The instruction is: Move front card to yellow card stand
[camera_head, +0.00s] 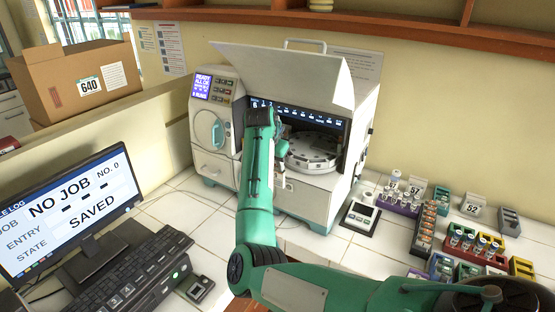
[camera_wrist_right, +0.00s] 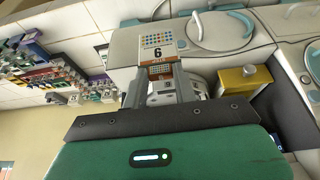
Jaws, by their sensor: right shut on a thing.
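My right gripper (camera_wrist_right: 160,78) is shut on a white card marked 6 (camera_wrist_right: 160,40), with rows of coloured dots, in the right wrist view. The card stands out beyond the fingertips. In the head view my right arm reaches up to the open front of the white incubator (camera_head: 228,165); the wrist hides the card. A yellow block with a grey knob (camera_wrist_right: 244,80) lies right of the fingers in the wrist view; I cannot tell whether it is the yellow card stand. My left gripper is not in view.
The incubator's lid (camera_head: 290,75) is raised over a round carousel (camera_head: 312,150). A small scale-like device (camera_head: 359,217) and several coloured vial racks (camera_head: 398,203) stand to the right. A monitor (camera_head: 70,215) and keyboard (camera_head: 135,275) fill the left. White tiles (camera_head: 330,250) between are mostly bare.

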